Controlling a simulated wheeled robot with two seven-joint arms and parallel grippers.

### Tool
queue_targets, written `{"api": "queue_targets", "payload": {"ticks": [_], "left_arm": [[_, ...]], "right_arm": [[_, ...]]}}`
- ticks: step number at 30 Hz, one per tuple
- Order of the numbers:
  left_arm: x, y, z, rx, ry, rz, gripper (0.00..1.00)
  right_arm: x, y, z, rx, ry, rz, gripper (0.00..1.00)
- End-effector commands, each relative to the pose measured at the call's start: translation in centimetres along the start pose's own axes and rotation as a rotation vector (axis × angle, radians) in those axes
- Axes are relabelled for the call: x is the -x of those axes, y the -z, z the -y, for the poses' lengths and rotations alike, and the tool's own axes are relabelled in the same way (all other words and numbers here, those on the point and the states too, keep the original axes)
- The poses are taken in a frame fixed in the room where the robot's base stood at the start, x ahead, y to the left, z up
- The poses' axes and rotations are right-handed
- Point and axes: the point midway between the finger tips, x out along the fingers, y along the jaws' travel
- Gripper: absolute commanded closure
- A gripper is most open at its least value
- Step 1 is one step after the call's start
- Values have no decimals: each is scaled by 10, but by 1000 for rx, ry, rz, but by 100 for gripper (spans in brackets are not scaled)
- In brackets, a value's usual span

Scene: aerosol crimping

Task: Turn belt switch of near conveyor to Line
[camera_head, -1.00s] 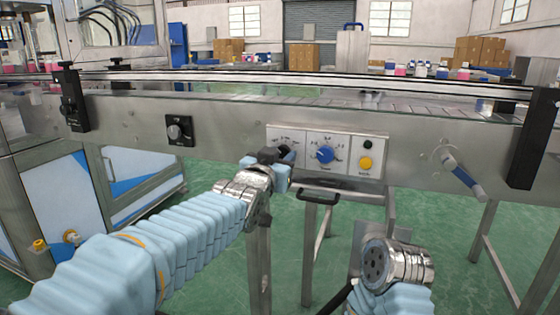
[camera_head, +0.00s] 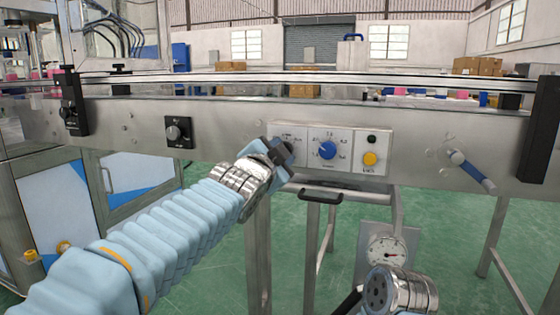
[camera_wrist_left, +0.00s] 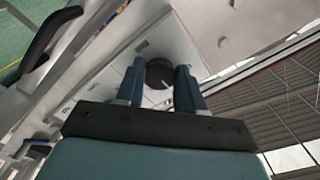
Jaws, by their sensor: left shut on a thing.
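The near conveyor (camera_head: 225,125) runs across the head view, with a white control panel (camera_head: 310,137) on its front. My left gripper (camera_head: 279,152) is at the left end of this panel and covers most of the belt switch there. In the left wrist view, the black round knob of the belt switch (camera_wrist_left: 160,72) lies between the two fingers of the left gripper (camera_wrist_left: 160,88). The fingers are closed on the knob from both sides. The switch's pointer direction and its labels are too small or hidden to read. No right gripper fingers show.
Right of the switch are a blue dial (camera_head: 327,150) and a yellow button (camera_head: 370,158). A separate black knob (camera_head: 178,131) is further left. A black handle (camera_head: 320,194) juts out below the panel. A gauge (camera_head: 388,252) stands lower right, near my other arm.

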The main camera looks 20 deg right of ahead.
Motion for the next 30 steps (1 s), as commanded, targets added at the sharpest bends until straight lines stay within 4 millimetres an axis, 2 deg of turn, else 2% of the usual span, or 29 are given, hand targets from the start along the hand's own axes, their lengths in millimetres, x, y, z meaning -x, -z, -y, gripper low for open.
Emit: {"api": "queue_targets", "payload": {"ticks": [20,21,25,30], "left_arm": [[0,-1,-1,-60,-2,2,93],[0,0,-1,-60,-2,2,57],[0,0,0,-60,-2,1,37],[0,0,0,-60,-1,0,37]], "right_arm": [[-4,0,-2,0,0,-2,0],[-4,0,-2,0,0,-2,0],[-4,0,-2,0,0,-2,0],[-4,0,-2,0,0,-2,0]]}}
